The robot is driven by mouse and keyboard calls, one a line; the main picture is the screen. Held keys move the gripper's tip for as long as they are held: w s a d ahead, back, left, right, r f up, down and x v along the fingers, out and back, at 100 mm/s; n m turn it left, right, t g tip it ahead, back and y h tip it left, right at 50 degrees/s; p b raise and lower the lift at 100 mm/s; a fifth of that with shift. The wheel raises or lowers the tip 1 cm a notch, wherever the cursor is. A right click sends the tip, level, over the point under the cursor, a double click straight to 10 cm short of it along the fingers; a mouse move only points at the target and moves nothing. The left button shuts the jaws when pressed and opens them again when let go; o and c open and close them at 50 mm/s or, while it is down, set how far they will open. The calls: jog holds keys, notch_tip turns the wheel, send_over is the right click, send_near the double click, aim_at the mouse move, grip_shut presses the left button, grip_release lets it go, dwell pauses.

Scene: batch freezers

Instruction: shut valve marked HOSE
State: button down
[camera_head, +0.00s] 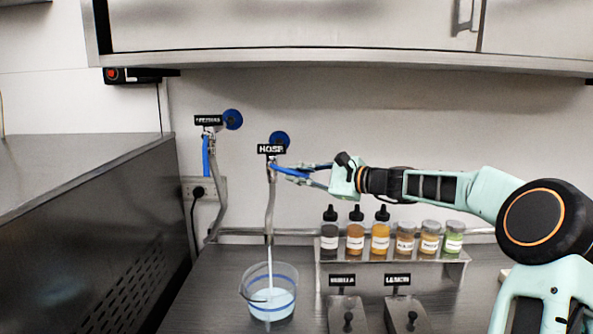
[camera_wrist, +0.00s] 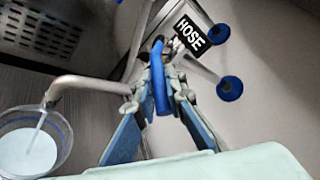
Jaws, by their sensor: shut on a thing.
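The HOSE sign (camera_head: 271,149) hangs on the back wall above a valve with a blue lever (camera_head: 285,170). The lever points right, roughly level, across its metal pipe (camera_head: 270,208). My gripper (camera_head: 303,173) reaches in from the right and is shut on the lever. In the wrist view the blue lever (camera_wrist: 159,84) lies between my two fingers, below the HOSE sign (camera_wrist: 191,34). A white stream (camera_head: 269,254) runs from the pipe's end into a clear bucket (camera_head: 270,269) partly filled with white liquid.
A second valve with its own sign (camera_head: 208,120) stands left, its blue lever (camera_head: 206,155) hanging down. A rack of bottles and jars (camera_head: 392,244) stands below my arm. A steel freezer side (camera_head: 100,240) fills the left; a cabinet (camera_head: 300,30) overhangs above.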

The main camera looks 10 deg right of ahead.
jog(key=r+n+g+h+p, duration=0.1)
jog(key=p, duration=0.2)
jog(key=shift+r, duration=0.4)
jog(key=shift+d+h+p, duration=0.1)
jog(key=shift+h+p, duration=0.25)
jog(key=shift+h, duration=0.05)
jog(key=c, duration=2)
grip_release()
jog(key=shift+o, duration=0.2)
jog(key=v, duration=1.2)
